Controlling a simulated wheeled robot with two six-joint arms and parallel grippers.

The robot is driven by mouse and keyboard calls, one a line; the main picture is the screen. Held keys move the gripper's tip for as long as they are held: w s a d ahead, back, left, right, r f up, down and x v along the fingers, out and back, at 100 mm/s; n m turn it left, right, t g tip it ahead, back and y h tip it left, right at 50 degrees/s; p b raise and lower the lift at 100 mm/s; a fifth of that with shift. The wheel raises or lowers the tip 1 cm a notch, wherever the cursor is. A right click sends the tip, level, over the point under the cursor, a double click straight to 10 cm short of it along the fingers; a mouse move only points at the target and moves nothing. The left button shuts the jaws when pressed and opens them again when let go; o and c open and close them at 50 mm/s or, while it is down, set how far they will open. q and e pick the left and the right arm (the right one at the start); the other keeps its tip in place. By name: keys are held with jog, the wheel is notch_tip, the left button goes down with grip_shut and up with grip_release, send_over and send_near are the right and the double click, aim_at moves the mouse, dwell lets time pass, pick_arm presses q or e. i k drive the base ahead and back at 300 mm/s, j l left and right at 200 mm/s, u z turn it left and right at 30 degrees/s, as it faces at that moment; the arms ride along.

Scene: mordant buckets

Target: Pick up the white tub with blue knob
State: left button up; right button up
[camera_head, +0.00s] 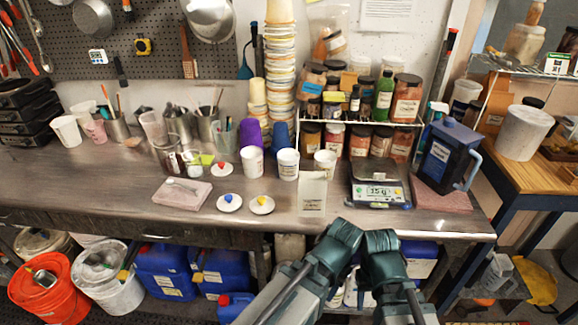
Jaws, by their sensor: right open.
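The white tub with blue knob (229,203) is a low, round white piece with a blue knob on top. It sits on the metal bench near the front edge, left of centre in the head view. A similar white piece with a yellow knob (262,206) is just right of it, and one with a red knob (224,170) is behind it. My left gripper is not in view.
A pinkish slab (182,193) lies left of the tub. A white carton (312,194) stands to its right, with a digital scale (377,194) beyond. White cups (288,165) and tall stacked tubs (281,75) stand behind. The bench (130,203) is bare at the front left.

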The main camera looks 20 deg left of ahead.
aim_at(288, 158)
jog(key=i+l+u, duration=0.15)
jog(key=l, duration=0.4)
jog(key=i+l+u, duration=0.15)
jog(key=l, duration=0.4)
jog(key=i+l+u, duration=0.15)
jog(key=l, duration=0.4)
jog(key=i+l+u, duration=0.15)
jog(key=l, duration=0.45)
jog(key=k, duration=0.05)
